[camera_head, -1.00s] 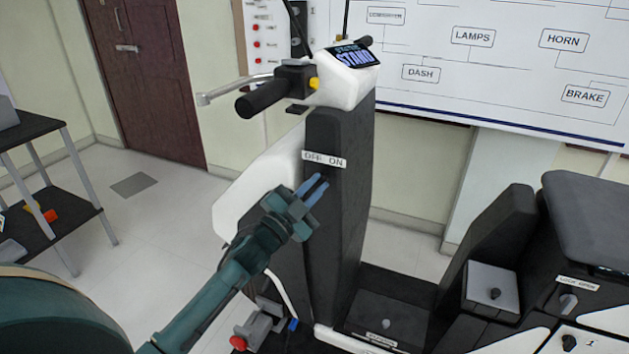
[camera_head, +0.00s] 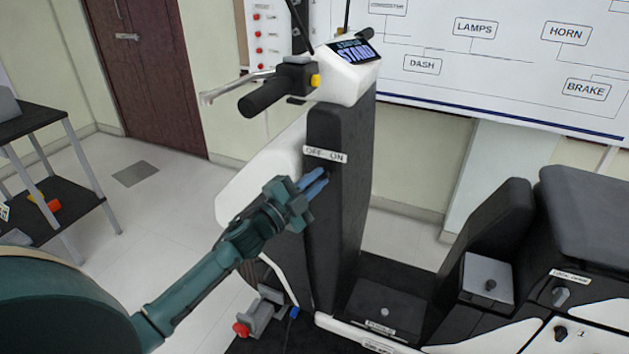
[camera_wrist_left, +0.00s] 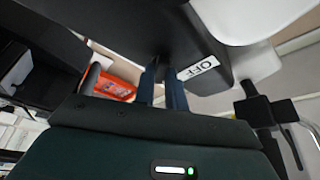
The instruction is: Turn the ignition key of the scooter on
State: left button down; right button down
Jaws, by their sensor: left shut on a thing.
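The scooter's dark front column (camera_head: 340,225) carries a white OFF ON label (camera_head: 325,155). The OFF end of the label (camera_wrist_left: 198,68) also shows in the left wrist view. My left gripper (camera_head: 320,179) is at the column face just below the label, with its blue fingertips close together and shut on the ignition key. The fingertips also reach the dark column in the left wrist view (camera_wrist_left: 163,75). The key itself is hidden by the fingers and the column, so its turn angle cannot be told. My right gripper is not in view.
Above are the handlebar grip (camera_head: 265,97) with its lever and the dash display (camera_head: 354,50). The seat body (camera_head: 590,225) stands at the right. A shelf cart (camera_head: 50,190) is at the left. Open floor (camera_head: 150,215) lies between cart and scooter.

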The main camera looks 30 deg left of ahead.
pick_arm(q)
jog(key=c, duration=1.4)
grip_release()
jog(key=shift+c, duration=0.2)
jog(key=b+v, duration=0.2)
jog(key=v, duration=1.1)
jog(key=shift+s, duration=0.1)
jog(key=s+d+f+n+g+y, duration=0.1)
jog(key=s+d+f+n+g, duration=0.3)
jog(key=d+f, duration=0.5)
jog(key=s+d+f+n+g+y, duration=0.1)
jog(key=s+d+f+n+g, duration=0.3)
jog(key=s+d+f+n, duration=0.4)
jog(key=s+d+f, duration=0.1)
jog(key=s+f, duration=0.2)
jog(key=f, duration=0.1)
jog(key=shift+n+g+y, duration=0.3)
jog(key=shift+n+g, duration=0.1)
